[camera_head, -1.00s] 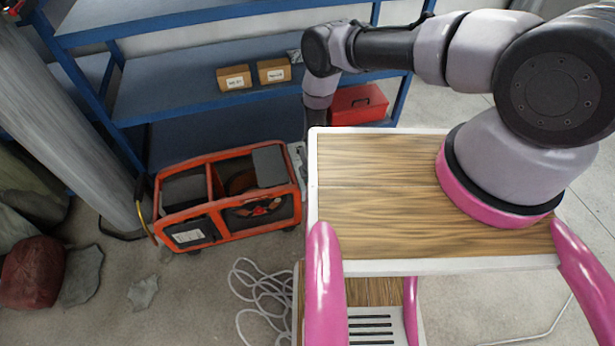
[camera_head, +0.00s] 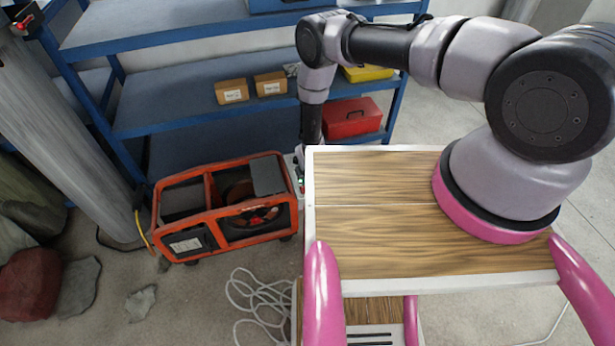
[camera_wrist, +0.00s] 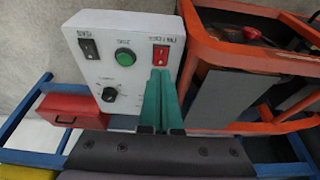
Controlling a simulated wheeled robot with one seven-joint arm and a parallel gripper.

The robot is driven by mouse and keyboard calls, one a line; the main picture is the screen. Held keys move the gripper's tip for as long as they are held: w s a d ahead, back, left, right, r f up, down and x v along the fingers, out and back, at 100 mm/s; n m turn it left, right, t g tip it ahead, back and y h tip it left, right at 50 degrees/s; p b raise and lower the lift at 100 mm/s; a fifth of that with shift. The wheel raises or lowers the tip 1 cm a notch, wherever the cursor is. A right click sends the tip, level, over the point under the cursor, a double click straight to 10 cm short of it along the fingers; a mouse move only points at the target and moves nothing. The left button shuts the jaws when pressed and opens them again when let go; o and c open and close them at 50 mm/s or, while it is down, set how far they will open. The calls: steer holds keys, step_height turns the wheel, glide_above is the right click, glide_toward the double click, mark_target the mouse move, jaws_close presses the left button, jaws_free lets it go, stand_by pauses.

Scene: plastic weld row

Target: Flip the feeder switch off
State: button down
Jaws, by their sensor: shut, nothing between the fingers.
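The feeder switch (camera_wrist: 160,55) is a red rocker at the upper right of a pale control panel (camera_wrist: 125,50) in the wrist view, below an upside-down label. My gripper (camera_wrist: 160,76) has green fingers, shut together and empty. Their tips lie right at the near edge of the red switch in the picture; whether they touch it I cannot tell. A green button (camera_wrist: 124,55), a black rocker (camera_wrist: 88,47) and a black knob (camera_wrist: 109,93) are also on the panel. In the head view only a sliver of the panel (camera_head: 295,176) shows beside the tabletop; the switch is not discernible there.
An orange-framed machine (camera_head: 225,208) stands on the floor left of the panel. A wood-topped cart (camera_head: 400,225) is at its right. Blue shelving (camera_head: 190,85) behind holds a red toolbox (camera_head: 352,117) and small boxes. A loose pale cable (camera_head: 255,300) lies on the floor.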

mark_target(302, 187)
steer(key=v, duration=0.8)
steer(key=shift+s, duration=0.35)
steer(key=shift+r, duration=0.1)
steer(key=shift+w+a+r, duration=0.2)
steer(key=shift+w+a, duration=0.1)
steer(key=shift+w, duration=0.4)
steer(key=x, duration=1.4)
